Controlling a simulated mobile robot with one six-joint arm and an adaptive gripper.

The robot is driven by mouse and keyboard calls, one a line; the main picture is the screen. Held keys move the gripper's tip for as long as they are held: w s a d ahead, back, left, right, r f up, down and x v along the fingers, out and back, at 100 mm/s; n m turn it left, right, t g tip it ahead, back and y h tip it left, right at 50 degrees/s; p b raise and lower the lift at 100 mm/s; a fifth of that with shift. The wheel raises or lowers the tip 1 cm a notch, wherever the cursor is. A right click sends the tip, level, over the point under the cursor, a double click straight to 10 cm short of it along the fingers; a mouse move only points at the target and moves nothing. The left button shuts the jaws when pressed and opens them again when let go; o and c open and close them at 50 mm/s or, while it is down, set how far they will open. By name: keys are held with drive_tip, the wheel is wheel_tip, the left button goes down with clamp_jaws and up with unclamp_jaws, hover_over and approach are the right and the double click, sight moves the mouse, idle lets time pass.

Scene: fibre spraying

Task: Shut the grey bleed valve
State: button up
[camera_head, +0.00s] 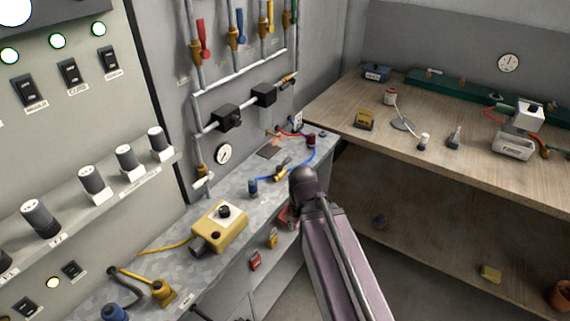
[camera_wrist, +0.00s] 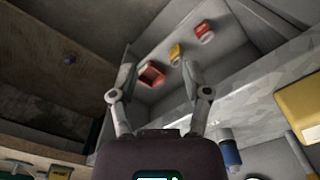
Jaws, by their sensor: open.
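A brass valve with a pale grey lever (camera_head: 203,181) sits low on the left wall pipe, just above the grey bench; it looks like the bleed valve. Its lever slants across the pipe, but I cannot tell whether it is open or shut. It is not seen in the wrist view. My gripper (camera_wrist: 160,76) is open and empty in the wrist view, its two fingers spread above the bench's lower front. In the head view my arm mostly hides the gripper, which is right of the valve and apart from it.
A yellow control box (camera_head: 219,228) and a blue-capped item (camera_head: 253,187) stand on the grey bench (camera_head: 180,262). Red, blue and yellow levers hang higher up. A wooden workbench (camera_head: 350,103) stands at right.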

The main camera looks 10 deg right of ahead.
drive_tip(key=shift+w+r, duration=0.15)
drive_tip(key=shift+w, duration=0.1)
drive_tip(key=c, duration=0.3)
drive_tip(key=shift+w+d+r+p, duration=0.15)
drive_tip(key=shift+w+r+p, duration=0.05)
drive_tip(key=shift+w+p, duration=0.1)
clamp_jaws()
drive_tip(key=w+d+r+n+t+y+p, duration=0.1)
drive_tip(key=w+d+r+n+p, duration=0.3)
drive_tip(key=w, duration=0.6)
drive_tip(key=w+d+r+n+t+y+p, duration=0.2)
drive_tip(key=w+d+r+n+p, duration=0.3)
drive_tip(key=w, duration=0.4)
wheel_tip(320, 180, up, 3)
drive_tip(key=shift+w+d+f+p, duration=0.2)
drive_tip(key=shift+w+d+p, duration=0.2)
drive_tip(key=shift+p, duration=0.25)
